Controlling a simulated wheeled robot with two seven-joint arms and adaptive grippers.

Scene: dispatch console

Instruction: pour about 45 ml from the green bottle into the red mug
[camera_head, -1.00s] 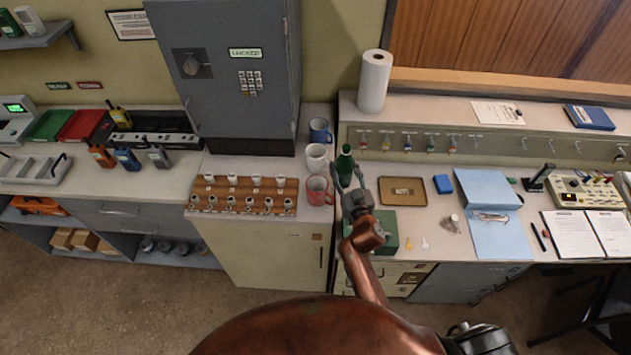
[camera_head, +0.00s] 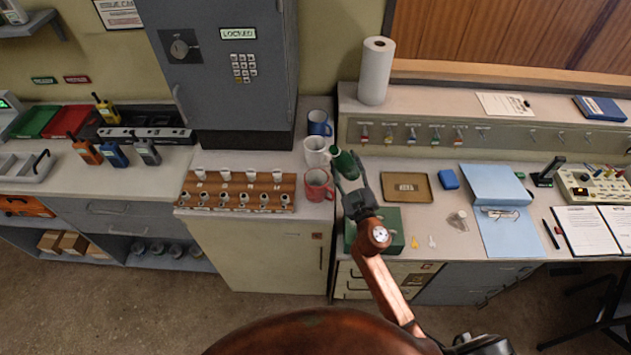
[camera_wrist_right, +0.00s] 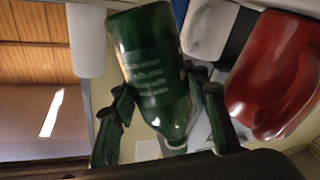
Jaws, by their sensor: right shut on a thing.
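The green bottle (camera_head: 346,165) is held tilted near the right side of the mugs in the head view. It also shows large in the right wrist view (camera_wrist_right: 150,65), with its narrow neck toward the bottom of that picture. My right gripper (camera_head: 354,186) is shut on the bottle, with a finger on each side of it (camera_wrist_right: 165,115). The red mug (camera_head: 318,187) stands upright on the counter, just left of the gripper. It also shows at the right of the wrist view (camera_wrist_right: 280,75). I see no stream of liquid. My left gripper is out of view.
A white mug (camera_head: 316,151) and a blue mug (camera_head: 319,123) stand behind the red mug. A wooden rack of small cups (camera_head: 237,205) lies to its left. A green box (camera_head: 390,218) is under my right forearm, and a brown tray (camera_head: 420,187) lies to the right.

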